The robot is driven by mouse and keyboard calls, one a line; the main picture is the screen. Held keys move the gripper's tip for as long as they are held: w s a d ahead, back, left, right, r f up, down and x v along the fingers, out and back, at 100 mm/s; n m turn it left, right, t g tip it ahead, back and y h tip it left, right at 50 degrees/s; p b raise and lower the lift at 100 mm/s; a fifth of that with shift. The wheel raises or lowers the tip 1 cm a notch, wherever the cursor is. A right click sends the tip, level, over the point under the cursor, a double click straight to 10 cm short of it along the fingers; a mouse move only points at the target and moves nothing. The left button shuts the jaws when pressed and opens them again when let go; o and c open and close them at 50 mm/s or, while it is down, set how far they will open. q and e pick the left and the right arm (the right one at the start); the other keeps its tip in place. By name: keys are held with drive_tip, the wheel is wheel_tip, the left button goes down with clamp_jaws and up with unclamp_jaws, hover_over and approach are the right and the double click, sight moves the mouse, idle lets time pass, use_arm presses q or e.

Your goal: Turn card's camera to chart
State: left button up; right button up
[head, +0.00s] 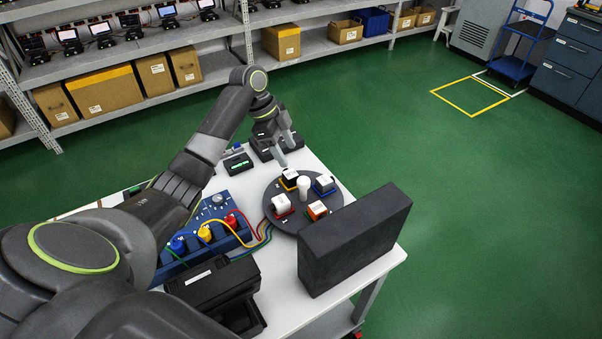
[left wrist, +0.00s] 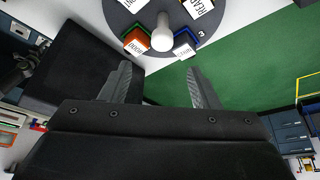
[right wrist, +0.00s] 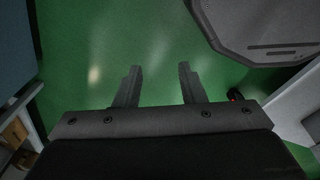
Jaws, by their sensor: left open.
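A round dark grey turntable (head: 291,223) lies on the white table with a white post (head: 304,187) at its middle. Around the post sit labelled blocks: one in a red holder (head: 282,204), an orange one (head: 317,210), one in a blue holder (head: 325,184) and one in a black-yellow holder (head: 290,179). My left gripper (head: 291,153) is open above the far side of the turntable, apart from it. In the left wrist view the post (left wrist: 161,34) stands ahead of the open, empty fingers. My right gripper (right wrist: 160,68) is open and empty over green floor. I cannot pick out a camera or chart.
A tall dark panel (head: 355,240) stands right in front of the turntable. A blue box (head: 215,232) with coloured plugs and wires is to its left, with a black device (head: 213,287) nearer. A small green-lit display (head: 239,163) stands behind.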

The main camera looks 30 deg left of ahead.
sight(303, 180)
use_arm(q)
drive_tip(key=p+x, duration=0.1)
drive_tip(key=x, duration=0.8)
drive_tip(key=shift+w+d+f+p, duration=0.15)
drive_tip(key=shift+w+f+p, duration=0.05)
drive_tip(key=shift+f+p, duration=0.15)
drive_tip(key=shift+w+d+f, duration=0.1)
drive_tip(key=shift+d+f, duration=0.05)
drive_tip(key=shift+f, duration=0.4)
use_arm(e)
drive_tip(key=shift+w+d+r, duration=0.2)
drive_tip(key=shift+w+r, duration=0.2)
drive_tip(key=shift+r, duration=0.15)
drive_tip(key=shift+w+d+r, duration=0.15)
drive_tip(key=shift+w+r, duration=0.2)
drive_tip(key=shift+r, duration=0.2)
use_arm(q)
clamp_jaws()
use_arm(e)
drive_tip(key=shift+s, duration=0.1)
